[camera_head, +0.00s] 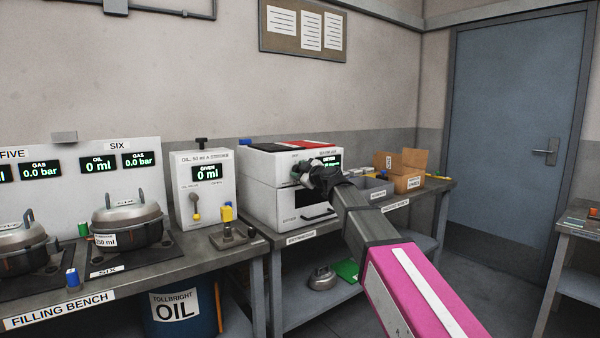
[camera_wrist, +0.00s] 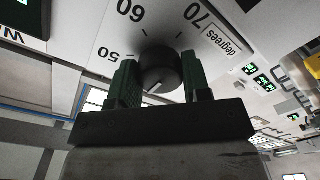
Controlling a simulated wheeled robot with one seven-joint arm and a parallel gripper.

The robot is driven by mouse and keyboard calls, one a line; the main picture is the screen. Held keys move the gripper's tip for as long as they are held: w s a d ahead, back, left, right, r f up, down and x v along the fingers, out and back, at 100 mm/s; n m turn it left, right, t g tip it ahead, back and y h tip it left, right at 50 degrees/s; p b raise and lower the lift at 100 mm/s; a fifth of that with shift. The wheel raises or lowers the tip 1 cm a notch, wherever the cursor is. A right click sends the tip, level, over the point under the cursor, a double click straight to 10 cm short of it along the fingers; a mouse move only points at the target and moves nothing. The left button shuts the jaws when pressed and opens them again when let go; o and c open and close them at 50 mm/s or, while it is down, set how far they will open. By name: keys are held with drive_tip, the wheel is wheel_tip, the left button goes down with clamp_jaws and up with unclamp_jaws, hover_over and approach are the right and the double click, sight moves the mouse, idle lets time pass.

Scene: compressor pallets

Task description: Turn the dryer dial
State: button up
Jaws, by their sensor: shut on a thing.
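The dryer (camera_head: 262,208) is a white box on the bench in the middle of the head view. Its dial (camera_wrist: 160,68) is a round black knob in the wrist view, on a white face marked 50, 60 and 70 with a "degrees" label. My gripper (camera_wrist: 158,82) has its two green fingers on either side of the dial and is shut on it. A pale pointer line shows on the knob's lower part. In the head view my gripper (camera_head: 308,175) is at the dryer's upper front and hides the dial.
Grey bins (camera_head: 372,190) and an open cardboard box (camera_head: 405,172) stand to the right of the dryer. A filling bench (camera_head: 140,285) runs along the left.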

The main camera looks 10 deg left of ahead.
drive_tip(key=o, duration=0.9)
drive_tip(key=shift+o, duration=0.2)
drive_tip(key=shift+s, duration=0.1)
drive_tip(key=v, duration=1)
drive_tip(key=shift+d, duration=0.3)
drive_tip(key=shift+s, duration=0.15)
drive_tip(key=s+d+f+m+g+h, duration=0.1)
drive_tip(key=d+f+m+g+h, duration=0.15)
drive_tip(key=d+f, duration=0.6)
drive_tip(key=s+d+f+m+g+h, duration=0.1)
drive_tip(key=d+f+m+h, duration=0.2)
drive_tip(key=f, duration=1)
drive_tip(key=s+d+f+m+g+h, duration=0.15)
drive_tip(key=d+f+m, duration=0.35)
drive_tip(key=f, duration=0.6)
drive_tip(key=s+d+f+m+g+h, duration=0.3)
drive_tip(key=s+d+f+m, duration=0.1)
drive_tip(key=s+d+f, duration=0.3)
drive_tip(key=s+d+f+m+g+h, duration=0.3)
drive_tip(key=s+d+f, duration=0.4)
drive_tip(key=d+f, duration=0.5)
drive_tip(key=shift+s+d+m+h, duration=0.3)
drive_tip(key=shift+d+m+h, duration=0.15)
drive_tip(key=shift+m, duration=0.5)
